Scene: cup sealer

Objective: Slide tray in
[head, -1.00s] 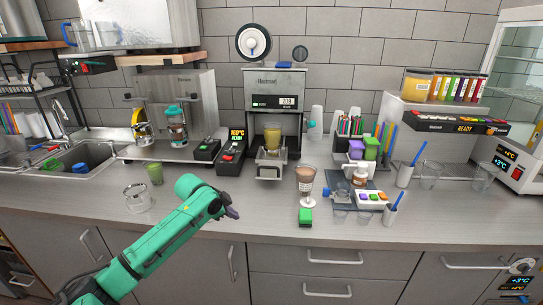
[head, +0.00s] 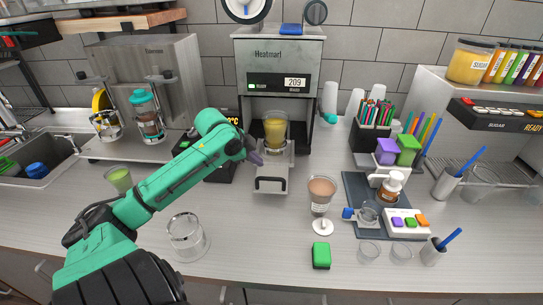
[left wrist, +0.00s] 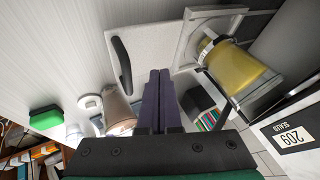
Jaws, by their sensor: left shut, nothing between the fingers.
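The cup sealer (head: 278,58) stands at the back middle with a lit display reading 209. Its tray (head: 271,172) sticks out at the front, with a dark handle on its front end. A cup of yellow drink (head: 275,128) stands in the tray holder under the sealer head. My left gripper (head: 257,160) is shut and empty, just left of the tray near its handle. In the left wrist view its purple fingers (left wrist: 161,80) point toward the tray (left wrist: 150,50), and the yellow cup (left wrist: 230,65) is to their right. I cannot tell whether they touch the tray. My right gripper is not in view.
A brown drink cup (head: 321,193) stands right of the tray, with a green block (head: 321,255) in front of it. A dark mat (head: 366,203) with small items lies further right. An empty glass (head: 186,236) stands below my left arm. The counter in front of the tray is clear.

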